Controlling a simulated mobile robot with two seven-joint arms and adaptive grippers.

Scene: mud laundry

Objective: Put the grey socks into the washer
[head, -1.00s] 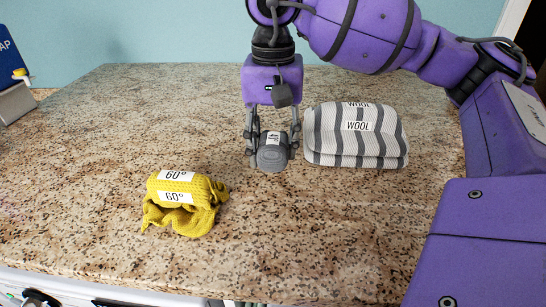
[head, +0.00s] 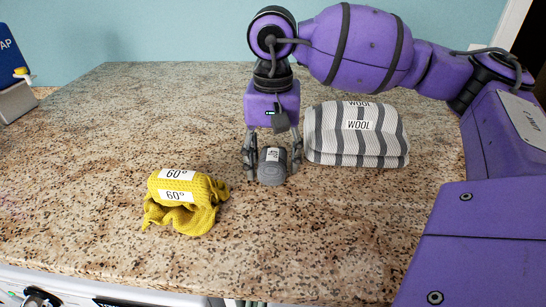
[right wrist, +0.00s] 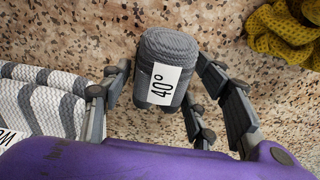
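The grey socks (head: 272,168) are a small rolled bundle with a white label, on the speckled counter by the striped wool bundle. In the right wrist view the bundle (right wrist: 165,70) shows its 40° label. My right gripper (head: 273,172) points down over the socks, with its fingers on either side of them. The fingers look spread, with a narrow gap beside the bundle in the right wrist view. My left gripper is out of view.
A striped grey and white wool bundle (head: 357,140) lies right of the gripper. A yellow 60° cloth (head: 182,205) lies front left. A soap dispenser (head: 12,85) stands at the left edge. The front of the counter (head: 290,260) is clear.

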